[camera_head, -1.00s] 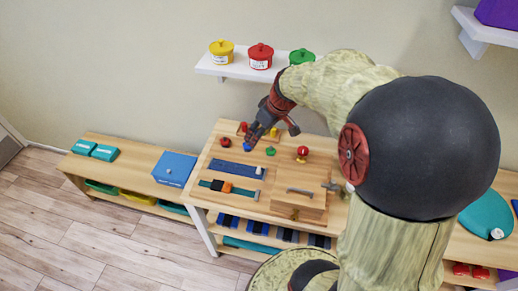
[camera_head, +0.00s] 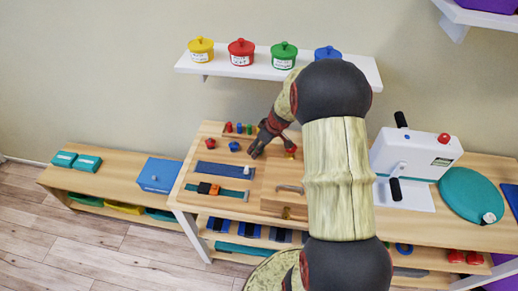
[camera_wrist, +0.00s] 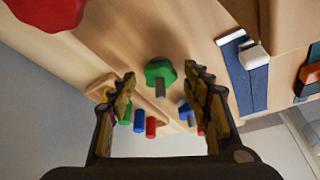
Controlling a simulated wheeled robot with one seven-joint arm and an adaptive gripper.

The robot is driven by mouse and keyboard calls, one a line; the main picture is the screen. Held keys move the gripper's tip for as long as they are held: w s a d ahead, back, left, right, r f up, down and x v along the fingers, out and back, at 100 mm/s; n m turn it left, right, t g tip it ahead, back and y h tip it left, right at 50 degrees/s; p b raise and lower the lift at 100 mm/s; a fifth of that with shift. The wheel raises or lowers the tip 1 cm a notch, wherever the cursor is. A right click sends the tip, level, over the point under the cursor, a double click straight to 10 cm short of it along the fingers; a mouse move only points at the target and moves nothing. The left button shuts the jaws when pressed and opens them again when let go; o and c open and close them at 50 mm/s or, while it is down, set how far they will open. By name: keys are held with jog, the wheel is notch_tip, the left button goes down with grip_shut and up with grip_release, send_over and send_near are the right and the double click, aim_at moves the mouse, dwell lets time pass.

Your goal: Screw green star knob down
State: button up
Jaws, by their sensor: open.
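The green star knob (camera_wrist: 160,70) shows in the wrist view on the wooden board, its grey threaded shaft visible. My gripper (camera_wrist: 160,80) is open, with one finger on each side of the knob in this view. I cannot tell whether either finger touches it. In the head view, my gripper (camera_head: 255,155) is low over the board and hides the green knob. A blue star knob (camera_head: 235,146) and a red star knob (camera_head: 210,143) stand to its left.
A rack of coloured pegs (camera_head: 240,128) lies behind the knobs. A red ball knob (camera_head: 290,147) is just right of my gripper. A blue strip (camera_head: 222,170) and a wooden box with a grey handle (camera_head: 289,189) lie in front. A white hand-crank machine (camera_head: 415,160) stands right.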

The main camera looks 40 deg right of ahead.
jog(key=shift+f, duration=0.1)
jog(key=shift+c, duration=0.8)
jog(key=c, duration=1)
